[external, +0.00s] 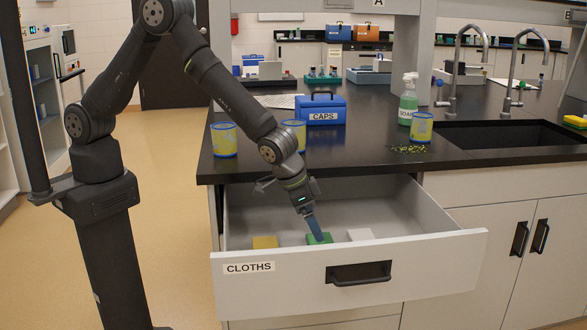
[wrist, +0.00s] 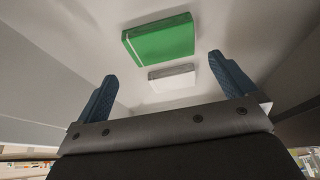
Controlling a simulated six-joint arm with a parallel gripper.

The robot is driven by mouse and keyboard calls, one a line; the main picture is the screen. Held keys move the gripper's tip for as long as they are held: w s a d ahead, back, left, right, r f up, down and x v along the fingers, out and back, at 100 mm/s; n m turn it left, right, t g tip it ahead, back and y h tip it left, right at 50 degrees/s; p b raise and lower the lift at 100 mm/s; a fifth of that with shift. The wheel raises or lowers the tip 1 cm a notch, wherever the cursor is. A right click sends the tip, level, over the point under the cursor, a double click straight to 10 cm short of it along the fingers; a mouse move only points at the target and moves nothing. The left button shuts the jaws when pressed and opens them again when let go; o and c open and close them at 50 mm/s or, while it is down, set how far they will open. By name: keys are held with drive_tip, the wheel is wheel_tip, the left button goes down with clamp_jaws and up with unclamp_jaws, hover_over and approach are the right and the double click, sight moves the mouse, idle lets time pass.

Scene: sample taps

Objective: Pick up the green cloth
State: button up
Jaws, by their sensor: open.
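The green cloth (external: 319,239) is a folded block lying in the open drawer labelled CLOTHS, between a yellow cloth (external: 265,242) on its left and a white cloth (external: 361,235) on its right. My gripper (external: 314,232) reaches down into the drawer, and its fingers overlap the green cloth in the external view. In the wrist view the gripper (wrist: 168,82) is open and empty, with two blue fingers apart. The green cloth (wrist: 160,40) shows beyond the fingertips, roughly between them, with the white cloth (wrist: 171,77) close by. Whether a finger touches the cloth cannot be told.
The drawer's front panel (external: 440,257) and side walls surround the cloths. The black counter (external: 350,165) above holds a blue CAPS box (external: 321,108), several yellow-and-blue cups, a soap bottle (external: 408,100) and yellow-green crumbs (external: 407,149). A sink (external: 510,135) is at right.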

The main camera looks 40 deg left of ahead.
drive_tip(key=shift+a+x, duration=0.2)
drive_tip(key=shift+x, duration=2.95)
drive_tip(key=shift+c, duration=0.4)
drive_tip(key=c, duration=0.6)
